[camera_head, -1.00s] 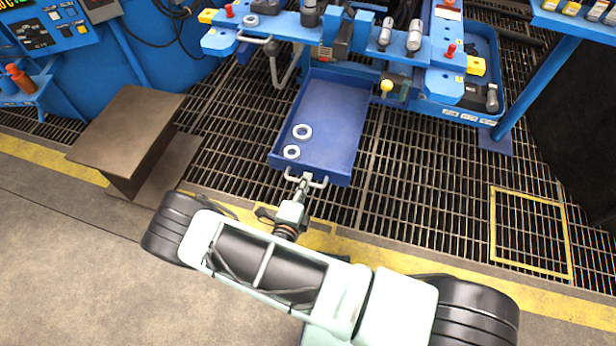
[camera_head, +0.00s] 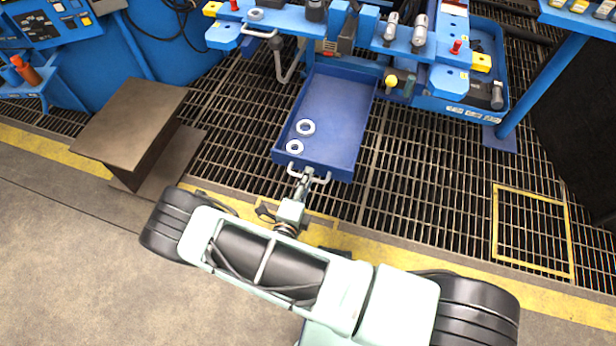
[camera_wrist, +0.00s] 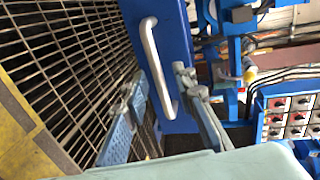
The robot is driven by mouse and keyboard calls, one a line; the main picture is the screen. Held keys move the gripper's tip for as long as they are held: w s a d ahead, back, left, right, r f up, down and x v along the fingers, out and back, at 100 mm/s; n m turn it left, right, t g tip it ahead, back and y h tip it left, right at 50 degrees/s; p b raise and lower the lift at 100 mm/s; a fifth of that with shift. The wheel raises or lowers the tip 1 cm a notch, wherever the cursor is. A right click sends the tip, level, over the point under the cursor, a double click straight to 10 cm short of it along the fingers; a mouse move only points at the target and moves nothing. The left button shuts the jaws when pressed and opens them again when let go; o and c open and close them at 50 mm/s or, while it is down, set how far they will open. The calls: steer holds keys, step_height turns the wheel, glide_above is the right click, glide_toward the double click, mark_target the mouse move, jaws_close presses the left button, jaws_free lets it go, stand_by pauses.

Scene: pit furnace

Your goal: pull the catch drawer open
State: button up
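The blue catch drawer (camera_head: 333,115) is drawn out from under the blue machine, over the floor grating. Two pale rings lie in it near its front left, one here (camera_head: 306,127) and one here (camera_head: 295,147). Its pale bar handle (camera_head: 322,180) is on the front face and also shows in the wrist view (camera_wrist: 151,45). My gripper (camera_head: 304,176) is at the handle. In the wrist view my gripper (camera_wrist: 162,82) has its fingers apart, one on each side of the bar, with visible gaps. Contact with the bar cannot be made out.
The blue machine (camera_head: 440,75) with knobs and cylinders stands behind the drawer. A brown steel beam (camera_head: 130,120) stands at left. A yellow-outlined grating panel (camera_head: 532,230) is at right.

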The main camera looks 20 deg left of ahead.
steer(key=v, duration=0.6)
steer(key=shift+s, duration=0.25)
steer(key=shift+r, duration=0.1)
